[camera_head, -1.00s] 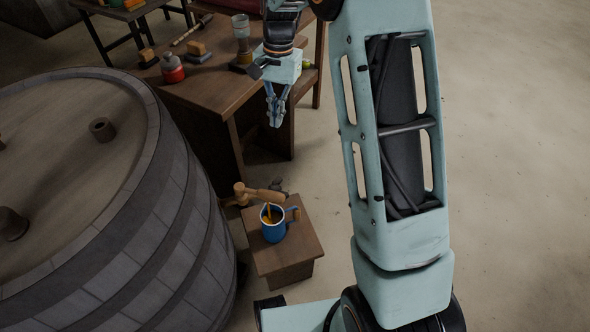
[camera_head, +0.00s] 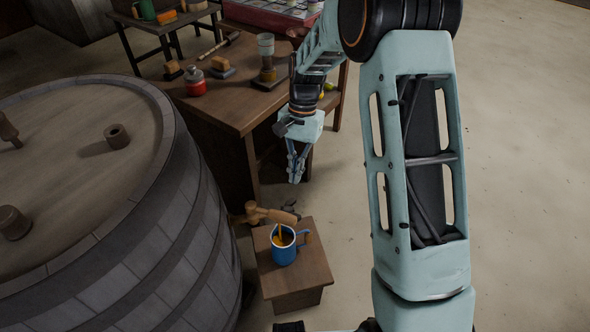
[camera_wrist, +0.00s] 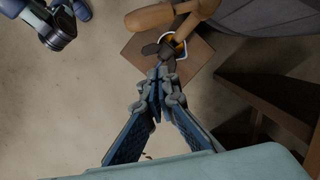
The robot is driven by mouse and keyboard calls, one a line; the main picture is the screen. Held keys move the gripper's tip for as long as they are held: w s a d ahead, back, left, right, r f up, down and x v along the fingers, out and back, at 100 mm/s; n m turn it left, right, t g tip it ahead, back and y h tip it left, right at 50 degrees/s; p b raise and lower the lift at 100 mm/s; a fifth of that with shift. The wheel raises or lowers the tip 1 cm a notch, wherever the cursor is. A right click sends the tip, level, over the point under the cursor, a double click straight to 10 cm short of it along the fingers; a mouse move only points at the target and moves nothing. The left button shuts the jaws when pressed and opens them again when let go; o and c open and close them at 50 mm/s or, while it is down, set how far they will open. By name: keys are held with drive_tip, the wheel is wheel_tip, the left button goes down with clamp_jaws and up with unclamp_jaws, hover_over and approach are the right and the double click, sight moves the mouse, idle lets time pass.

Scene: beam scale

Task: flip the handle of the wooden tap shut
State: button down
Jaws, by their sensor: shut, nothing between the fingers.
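The wooden tap (camera_head: 253,213) sticks out of the lower side of the barrel in the head view, with its handle (camera_head: 281,217) pointing right. Amber liquid runs from the tap into a blue mug (camera_head: 284,254) on a small wooden stool (camera_head: 312,268). My gripper (camera_head: 295,181) points down, shut and empty, above and a little beyond the tap, apart from it. In the wrist view my closed fingertips (camera_wrist: 160,68) appear just below the tap's wooden handle (camera_wrist: 150,19), and the mug (camera_wrist: 172,46) is partly hidden behind the tap and a dark part.
A large grey barrel (camera_head: 190,215) fills the left. A wooden table (camera_head: 232,108) behind carries a red bottle (camera_head: 195,82), wooden blocks and other items. The floor to the right is clear apart from my arm.

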sight(271, 214)
drive_tip(key=b+x, duration=0.1)
drive_tip(key=x, duration=0.5)
drive_tip(key=shift+f, duration=0.1)
drive_tip(key=s, duration=0.2)
drive_tip(key=s+a, duration=0.1)
drive_tip(key=shift+a+r, duration=0.1)
drive_tip(key=shift+r, duration=0.15)
drive_tip(key=shift+s+a, duration=0.15)
drive_tip(key=shift+s, duration=0.15)
drive_tip(key=shift+s, duration=0.1)
